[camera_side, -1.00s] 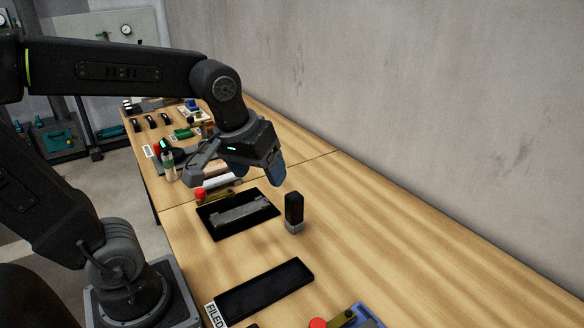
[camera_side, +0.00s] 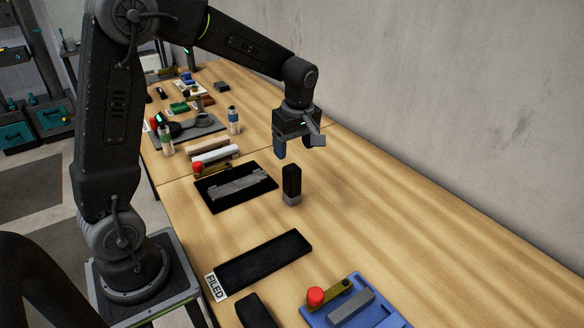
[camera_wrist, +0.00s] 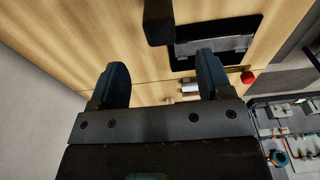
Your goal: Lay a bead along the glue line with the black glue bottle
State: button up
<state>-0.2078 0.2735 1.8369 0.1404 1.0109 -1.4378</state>
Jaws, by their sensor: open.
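My gripper (camera_side: 298,148) is open and empty, in the air above the bench; its two blue fingers also show apart in the wrist view (camera_wrist: 162,75). An upright black block-like thing with a grey lower end (camera_side: 291,182) stands on the bench below the gripper; its dark body shows at the top of the wrist view (camera_wrist: 158,22). I cannot tell whether it is the black glue bottle. Two small bottles stand farther back, one with a green label (camera_side: 166,141) and one with a blue label (camera_side: 234,121). I cannot make out a glue line.
A black tray (camera_side: 212,206) holds a grey bar (camera_side: 238,187). A long black tray labelled FILED (camera_side: 263,262) lies nearer. A blue tray (camera_side: 390,316) holds a red-knobbed tool and a grey block. A wall borders the bench; its right side has free room.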

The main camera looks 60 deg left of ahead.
aim_at(292, 167)
jog(key=f, duration=0.6)
jog(key=a+f, duration=0.1)
jog(key=f, duration=0.2)
jog(key=shift+f, duration=0.25)
jog(key=shift+c, duration=0.4)
jog(key=c, duration=1)
jog(key=shift+r, duration=0.2)
jog(key=shift+r, duration=2.9)
jog(key=shift+a, duration=0.15)
